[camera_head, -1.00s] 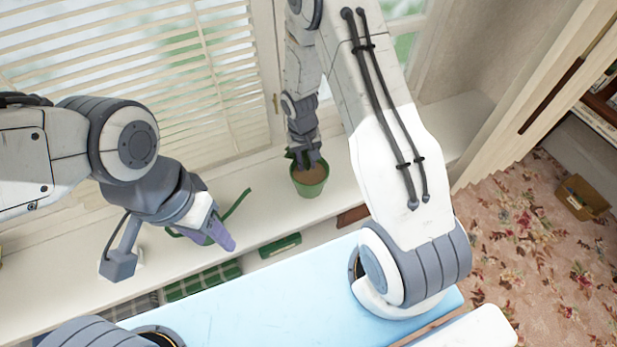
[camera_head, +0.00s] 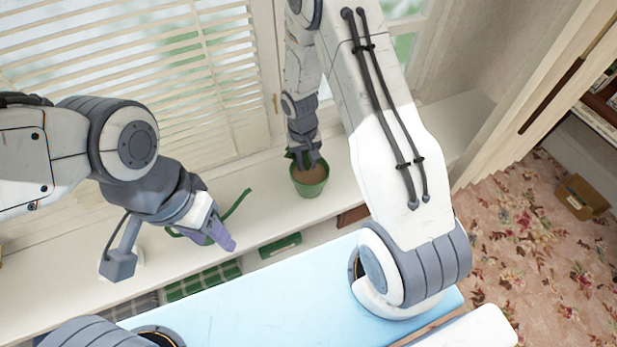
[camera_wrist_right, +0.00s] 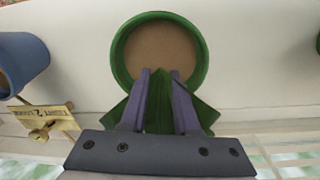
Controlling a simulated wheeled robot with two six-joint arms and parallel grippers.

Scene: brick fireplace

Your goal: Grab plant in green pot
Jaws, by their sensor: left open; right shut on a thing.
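The green pot (camera_head: 310,187) with brown soil stands on the white window sill, in the middle of the head view. In the right wrist view the green pot (camera_wrist_right: 204,62) is seen from above, with the dark green plant (camera_wrist_right: 195,118) at its near edge. My right gripper (camera_wrist_right: 160,78) is shut on the plant's green part, its fingertips over the soil; in the head view the right gripper (camera_head: 306,164) is at the pot's top. My left gripper (camera_head: 222,236) is open, to the left above the sill, with a green plant strand near it.
The window sill (camera_head: 340,205) runs below the window blinds (camera_head: 150,85). In the right wrist view a blue pot (camera_wrist_right: 22,62) and a small brass-coloured tag (camera_wrist_right: 42,118) are at the left. A cardboard box (camera_head: 582,197) lies on the floral carpet at the right.

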